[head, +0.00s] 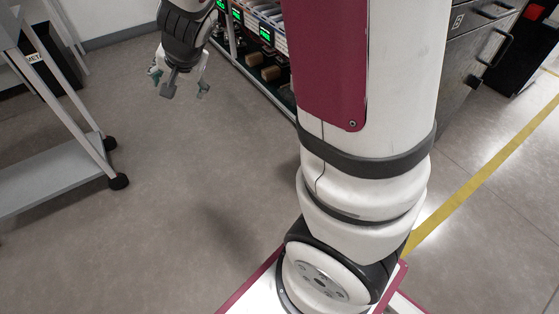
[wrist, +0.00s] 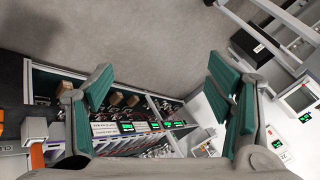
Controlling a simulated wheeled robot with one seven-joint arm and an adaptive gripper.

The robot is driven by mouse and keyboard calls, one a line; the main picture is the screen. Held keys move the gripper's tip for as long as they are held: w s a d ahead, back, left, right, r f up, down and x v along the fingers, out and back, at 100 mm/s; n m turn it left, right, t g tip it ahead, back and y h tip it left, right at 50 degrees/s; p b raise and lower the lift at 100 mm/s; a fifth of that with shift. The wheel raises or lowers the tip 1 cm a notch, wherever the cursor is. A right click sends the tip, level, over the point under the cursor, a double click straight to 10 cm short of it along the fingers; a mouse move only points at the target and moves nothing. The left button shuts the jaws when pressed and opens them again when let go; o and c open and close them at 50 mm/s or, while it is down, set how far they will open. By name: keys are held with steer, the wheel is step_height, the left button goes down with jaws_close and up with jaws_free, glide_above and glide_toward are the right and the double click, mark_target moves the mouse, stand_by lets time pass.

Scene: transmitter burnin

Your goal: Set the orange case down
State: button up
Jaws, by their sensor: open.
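My gripper (head: 180,88) hangs at the upper left of the head view, pointing down with its fingers apart and nothing between them. In the wrist view its two green-padded fingers (wrist: 160,82) are wide open, with the rack and floor showing between them. A small orange piece (wrist: 37,156) shows at the lower left of the wrist view, beside grey and white units and left of the left finger. I cannot tell if it is the orange case. No orange case is clear in the head view.
A rack (head: 266,93) with green displays and brown boxes stands close to my gripper. A wheeled grey cart (head: 50,184) is at left in the head view. Grey drawers (head: 462,60) stand at upper right. The floor (head: 150,235) between is clear.

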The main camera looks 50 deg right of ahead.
steer(key=s+a+r+n+g+y, duration=0.2)
steer(key=s+a+r+n+y, duration=0.45)
steer(key=s+a, duration=0.65)
steer(key=s+d+r+n+g+h, duration=0.1)
steer(key=s+d+n+g+h, duration=0.1)
steer(key=s, duration=1)
steer(key=s+d+n+g+h, duration=0.3)
steer(key=s+d, duration=0.1)
steer(key=s, duration=0.8)
steer(key=shift+d+r+h, duration=0.2)
steer(key=shift+r+h, duration=0.15)
